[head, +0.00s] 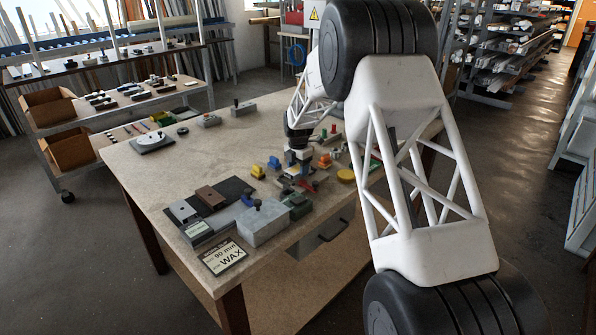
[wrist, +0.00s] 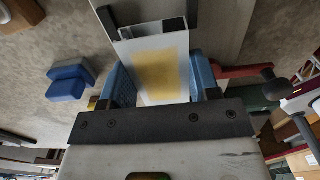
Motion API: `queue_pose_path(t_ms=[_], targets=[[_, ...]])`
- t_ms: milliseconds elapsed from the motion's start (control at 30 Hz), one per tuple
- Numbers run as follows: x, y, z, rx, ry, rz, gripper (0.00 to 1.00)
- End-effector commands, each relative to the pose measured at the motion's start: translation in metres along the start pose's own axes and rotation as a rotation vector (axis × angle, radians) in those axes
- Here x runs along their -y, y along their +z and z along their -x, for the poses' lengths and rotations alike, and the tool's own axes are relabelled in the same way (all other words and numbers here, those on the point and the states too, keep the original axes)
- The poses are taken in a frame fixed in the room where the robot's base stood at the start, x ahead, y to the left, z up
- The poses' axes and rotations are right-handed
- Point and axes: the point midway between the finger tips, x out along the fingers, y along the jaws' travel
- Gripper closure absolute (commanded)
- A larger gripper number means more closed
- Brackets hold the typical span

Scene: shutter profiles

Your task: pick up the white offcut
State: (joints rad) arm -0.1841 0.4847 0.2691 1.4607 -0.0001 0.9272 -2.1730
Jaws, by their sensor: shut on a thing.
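The white offcut (wrist: 152,72) is a short hollow white profile with a yellow patch on its face and a dark open end. It sits between the blue pads of my gripper (wrist: 161,80) in the wrist view, with a pad against each side. The gripper is shut on it. In the head view my gripper (head: 297,168) is low over the middle of the workbench, among small parts. The offcut is too small and covered there to make out clearly. I cannot tell whether it touches the bench.
On the workbench (head: 190,165), a grey block (head: 263,224), a dark mat with plates (head: 215,200) and a wax sign (head: 223,256) lie at the front. Yellow (head: 258,171) and other coloured pieces crowd around the gripper. A blue block (wrist: 70,82) lies left of it in the wrist view.

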Motion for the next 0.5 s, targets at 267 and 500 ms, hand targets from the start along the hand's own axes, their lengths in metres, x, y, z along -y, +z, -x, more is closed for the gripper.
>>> queue_pose_path(t_ms=[267, 500], targets=[[-0.001, 0.000, 0.037, 0.002, 0.003, 0.000, 0.67], [0.000, 0.000, 0.071, 0.000, 0.001, 0.000, 0.67]])
